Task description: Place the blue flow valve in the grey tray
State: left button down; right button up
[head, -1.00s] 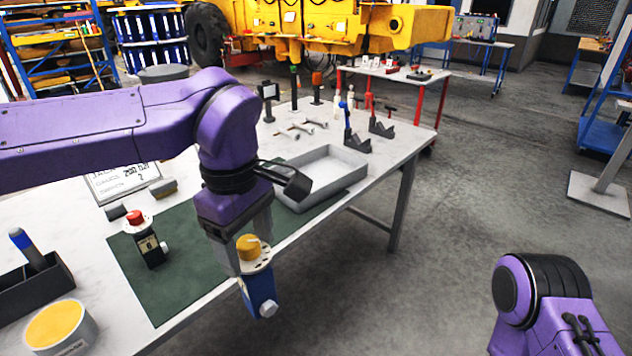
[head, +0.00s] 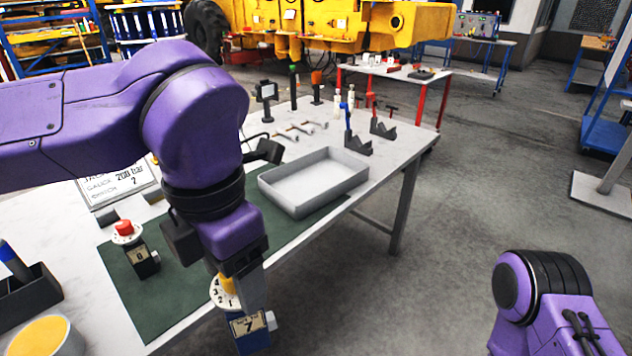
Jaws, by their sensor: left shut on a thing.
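The blue flow valve (head: 250,338) has a yellow knob, a white numbered dial and a label on its side. My left gripper (head: 252,295) is shut on it and holds it up near the front edge of the table, at the bottom of the head view. The fingers partly cover the valve. The grey tray (head: 345,190) stands on the table to the upper right of the gripper; its visible inside is empty. My right gripper is out of view; only part of my right arm shows at the lower right.
A black valve with a red knob (head: 139,253) stands on the green mat (head: 165,297). A yellow-topped round container (head: 42,338) and a dark bin (head: 28,290) are at the left. Tools and holders (head: 357,143) stand behind the tray. Open floor lies right of the table.

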aim_at(298, 192)
jog(key=i, duration=1.35)
